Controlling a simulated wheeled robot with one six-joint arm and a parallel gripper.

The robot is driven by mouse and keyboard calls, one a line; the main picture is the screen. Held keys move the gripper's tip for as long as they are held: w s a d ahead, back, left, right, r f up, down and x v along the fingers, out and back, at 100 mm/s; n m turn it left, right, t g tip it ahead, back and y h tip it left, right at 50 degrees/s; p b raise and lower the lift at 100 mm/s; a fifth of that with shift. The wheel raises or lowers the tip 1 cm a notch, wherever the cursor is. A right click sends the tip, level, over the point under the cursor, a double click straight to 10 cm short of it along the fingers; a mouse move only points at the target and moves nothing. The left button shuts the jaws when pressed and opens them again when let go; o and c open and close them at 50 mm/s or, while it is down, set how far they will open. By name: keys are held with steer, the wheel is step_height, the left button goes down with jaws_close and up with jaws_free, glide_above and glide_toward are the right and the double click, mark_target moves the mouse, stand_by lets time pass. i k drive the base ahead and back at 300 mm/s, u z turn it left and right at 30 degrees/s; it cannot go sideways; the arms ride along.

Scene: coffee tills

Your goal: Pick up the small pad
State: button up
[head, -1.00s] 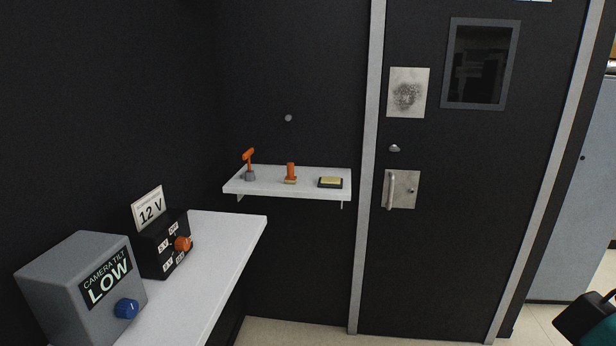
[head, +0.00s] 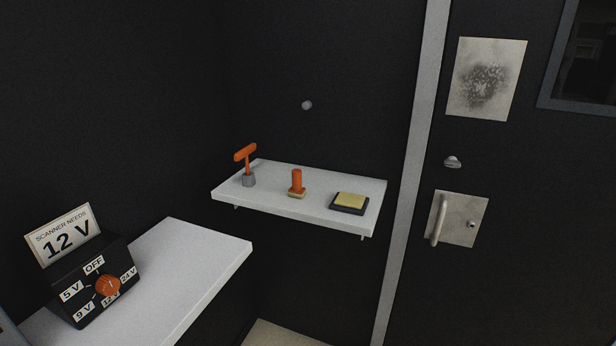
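The small pad (head: 350,201) is a flat yellow square in a black tray-like base. It lies near the right end of a white wall shelf (head: 218,192) in the head view. An orange-handled stamp (head: 297,183) with a pale base stands on the shelf to its left. My gripper is not in view, so its state and its distance from the pad cannot be seen.
An orange T-handled tool (head: 246,160) stands in a grey holder at the shelf's left end. A white counter (head: 190,262) at lower left bears a black dial box (head: 85,287) with a 12 V sign (head: 65,236). A dark door with a metal handle (head: 439,221) is at right.

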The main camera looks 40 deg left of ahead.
mark_target(296, 191)
steer(key=u, duration=0.3)
steer(key=i, duration=0.7)
steer(key=u, duration=1.25)
steer(key=i, duration=0.65)
steer(key=u, duration=0.65)
